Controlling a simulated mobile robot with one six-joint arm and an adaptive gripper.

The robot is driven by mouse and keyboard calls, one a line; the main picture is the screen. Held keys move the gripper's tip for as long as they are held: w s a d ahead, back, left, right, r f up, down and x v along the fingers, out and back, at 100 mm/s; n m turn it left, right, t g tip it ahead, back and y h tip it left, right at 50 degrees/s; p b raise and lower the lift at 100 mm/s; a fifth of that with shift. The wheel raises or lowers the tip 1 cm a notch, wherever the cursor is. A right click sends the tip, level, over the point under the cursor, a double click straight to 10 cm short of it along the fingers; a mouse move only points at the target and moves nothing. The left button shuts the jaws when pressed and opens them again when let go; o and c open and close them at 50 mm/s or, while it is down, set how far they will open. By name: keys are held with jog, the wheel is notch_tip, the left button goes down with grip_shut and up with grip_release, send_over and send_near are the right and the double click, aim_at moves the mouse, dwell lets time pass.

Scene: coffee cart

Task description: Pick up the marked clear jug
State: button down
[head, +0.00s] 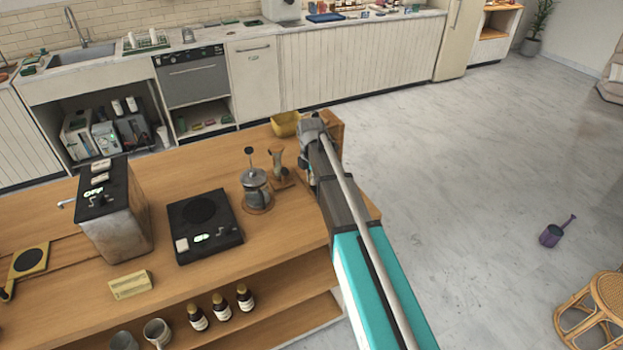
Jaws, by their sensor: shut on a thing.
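My arm reaches from the lower right to the far right end of the wooden cart (85,222). The end of the arm, with my gripper (304,164), is small and mostly covered by my own links. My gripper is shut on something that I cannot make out. Just left of it stands a small narrow-waisted vessel (278,163), on or beside a wooden base; I cannot tell whether the gripper touches it. A clear glass-and-metal jug with a dark knob on top (256,186) stands upright on a round coaster further left, apart from my gripper. I see no mark on either.
A black scale-like plate (205,228) and a metal machine marked OFF (113,210) stand to the left. A yellow bin (285,124) is at the cart's back edge. Open floor lies to the right.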

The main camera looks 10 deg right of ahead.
jog(key=s+r+p, duration=0.9)
jog(key=s+r, duration=0.1)
jog(key=s, duration=0.4)
jog(key=shift+d+r+p, duration=0.3)
jog(key=shift+d+p, duration=0.1)
jog(key=shift+d, duration=0.05)
